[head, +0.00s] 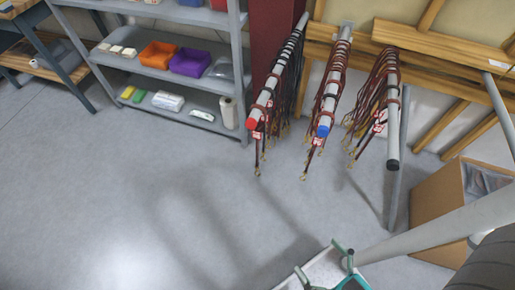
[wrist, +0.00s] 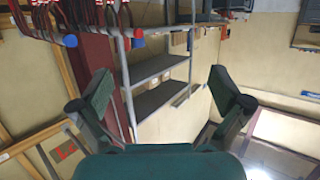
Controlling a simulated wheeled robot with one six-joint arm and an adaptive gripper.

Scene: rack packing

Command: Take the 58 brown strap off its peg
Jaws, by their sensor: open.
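Reddish-brown and dark straps hang in bunches on three grey pegs in the head view. One is the red-tipped peg (head: 251,123), one the blue-tipped peg (head: 323,131), one the dark-tipped peg (head: 393,163). The brown straps (head: 327,95) on the blue-tipped peg and those on the right peg (head: 382,80) carry red-and-white tags, too small to read. I cannot tell which is 58. My gripper (wrist: 168,92) is open and empty in the wrist view, apart from the straps. Strap bunches (wrist: 98,14) show at that view's top left.
A grey shelf unit (head: 178,82) with orange (head: 158,54) and purple bins (head: 190,62) stands left of the pegs. A cardboard box (head: 440,205) stands at right. Wooden beams back the pegs. The floor (head: 170,190) in front is clear.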

